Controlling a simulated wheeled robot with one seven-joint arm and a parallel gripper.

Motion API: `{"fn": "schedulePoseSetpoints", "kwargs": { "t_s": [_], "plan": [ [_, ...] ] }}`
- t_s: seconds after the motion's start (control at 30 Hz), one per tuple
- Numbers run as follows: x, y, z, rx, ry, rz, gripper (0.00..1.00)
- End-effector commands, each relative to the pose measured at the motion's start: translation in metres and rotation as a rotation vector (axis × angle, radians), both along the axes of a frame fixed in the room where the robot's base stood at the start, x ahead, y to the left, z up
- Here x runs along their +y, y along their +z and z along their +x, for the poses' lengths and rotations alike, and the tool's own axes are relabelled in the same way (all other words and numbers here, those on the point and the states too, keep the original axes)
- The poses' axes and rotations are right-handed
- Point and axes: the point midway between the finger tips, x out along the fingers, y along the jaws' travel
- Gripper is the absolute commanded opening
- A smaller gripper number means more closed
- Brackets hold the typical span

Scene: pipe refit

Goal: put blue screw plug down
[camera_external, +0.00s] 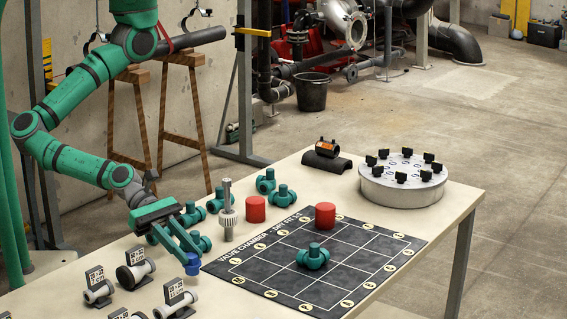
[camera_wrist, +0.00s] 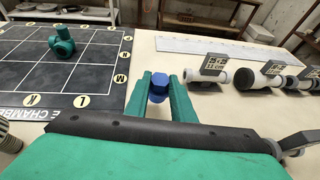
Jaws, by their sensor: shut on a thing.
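The blue screw plug (camera_external: 192,268) is held between the fingertips of my gripper (camera_external: 185,255), at the near-left side of the table. In the wrist view the blue plug (camera_wrist: 158,84) sits between the two green fingers of my gripper (camera_wrist: 158,90), with a hexagonal top and a wider lower part. The plug is beside the left edge of the black gridded mat (camera_external: 290,285), off its printed area. I cannot tell whether its underside touches the table.
A green fitting (camera_external: 313,257) and a red cylinder (camera_external: 325,215) stand on the mat. Another red cylinder (camera_external: 256,209), a grey ribbed tool (camera_external: 228,215) and several green fittings are behind. Labelled pipe pieces (camera_external: 136,270) lie near left. A grey round carousel (camera_external: 403,185) stands far right.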

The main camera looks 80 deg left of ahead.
Motion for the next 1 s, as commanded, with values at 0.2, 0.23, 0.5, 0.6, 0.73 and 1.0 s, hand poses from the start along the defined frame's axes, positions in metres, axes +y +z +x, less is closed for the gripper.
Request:
{"fn": "schedulePoseSetpoints", "kwargs": {
  "t_s": [0.2, 0.23, 0.5, 0.6, 0.73, 1.0],
  "plan": [
    [0.000, -0.025, 0.001, -0.005, -0.001, 0.004, 0.01],
    [0.000, -0.027, 0.001, -0.003, -0.001, 0.002, 0.01],
    [0.000, -0.031, 0.001, 0.000, 0.001, 0.002, 0.01],
    [0.000, -0.031, 0.001, 0.000, 0.001, 0.002, 0.01],
    [0.000, -0.034, 0.001, 0.000, 0.001, 0.002, 0.29],
    [0.000, -0.033, 0.001, 0.000, 0.001, 0.002, 0.41]
  ]
}}
